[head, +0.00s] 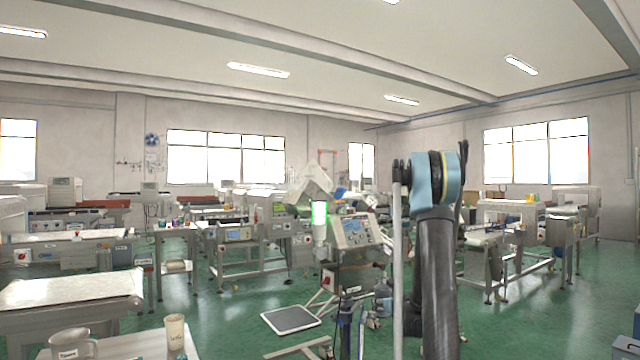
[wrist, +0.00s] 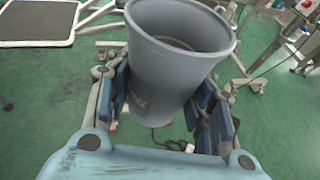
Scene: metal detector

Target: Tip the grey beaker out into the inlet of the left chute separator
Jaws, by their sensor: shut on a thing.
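The grey beaker (wrist: 165,75) is between the blue finger pads of my gripper (wrist: 160,95) in the wrist view. The fingers are shut on its sides. I cannot tell what is inside. Green floor lies below it. In the head view a chute separator (head: 355,235) stands in the middle, with a tilted control panel, a lit green tube and a pale angled hopper (head: 312,182) on top. The hopper's opening is not clear. The beaker is apart from the separator.
A floor mat in a white frame (head: 291,319) lies before the separator and also shows in the wrist view (wrist: 38,22). A conveyor (head: 70,290) and a table with a jug (head: 72,342) and cup (head: 175,332) stand at left. Green floor is open at right.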

